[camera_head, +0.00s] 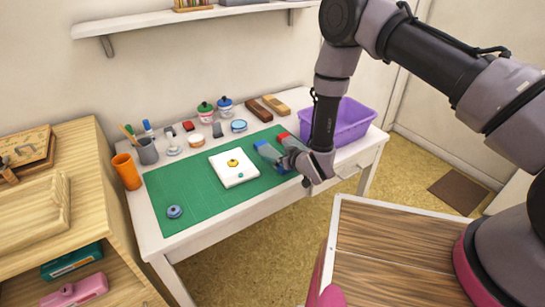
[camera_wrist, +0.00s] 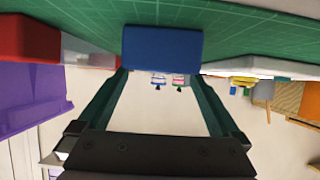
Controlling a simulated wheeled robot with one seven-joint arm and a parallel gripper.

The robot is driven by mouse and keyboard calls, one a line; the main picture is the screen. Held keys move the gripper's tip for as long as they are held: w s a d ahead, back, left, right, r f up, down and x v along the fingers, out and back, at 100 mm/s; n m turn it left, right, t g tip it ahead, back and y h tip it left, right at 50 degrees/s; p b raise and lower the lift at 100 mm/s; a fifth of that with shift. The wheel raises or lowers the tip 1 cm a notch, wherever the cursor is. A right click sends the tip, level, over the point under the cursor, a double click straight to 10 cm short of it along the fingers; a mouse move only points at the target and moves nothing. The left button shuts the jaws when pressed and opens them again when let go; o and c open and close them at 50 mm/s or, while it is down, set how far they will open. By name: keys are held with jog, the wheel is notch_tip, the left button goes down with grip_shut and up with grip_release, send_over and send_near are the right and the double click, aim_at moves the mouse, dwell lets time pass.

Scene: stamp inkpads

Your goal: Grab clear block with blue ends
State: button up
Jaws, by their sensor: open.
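The block with blue ends (camera_head: 265,150) lies at the right part of the green mat, partly hidden by my gripper in the head view. In the wrist view one blue end (camera_wrist: 162,47) faces me, and its clear part is hidden behind that end. My gripper (camera_wrist: 162,82) is open, with its two fingers spread and the blue end just at or between the tips. Contact cannot be told. In the head view my gripper (camera_head: 287,156) is low over the mat beside the block.
A clear block with a red end (camera_wrist: 28,40) is close on the left in the wrist view. A purple bin (camera_head: 352,117) stands at the table's right. A white pad (camera_head: 222,175) lies on the green mat (camera_head: 180,195). Inkpads and jars line the back.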

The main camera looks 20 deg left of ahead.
aim_at(272, 152)
jog(key=x, duration=0.3)
jog(key=shift+w+a+f, duration=0.15)
jog(key=shift+w+a, duration=0.05)
jog(key=shift+a, duration=0.05)
grip_shut()
jog(key=shift+r, duration=0.2)
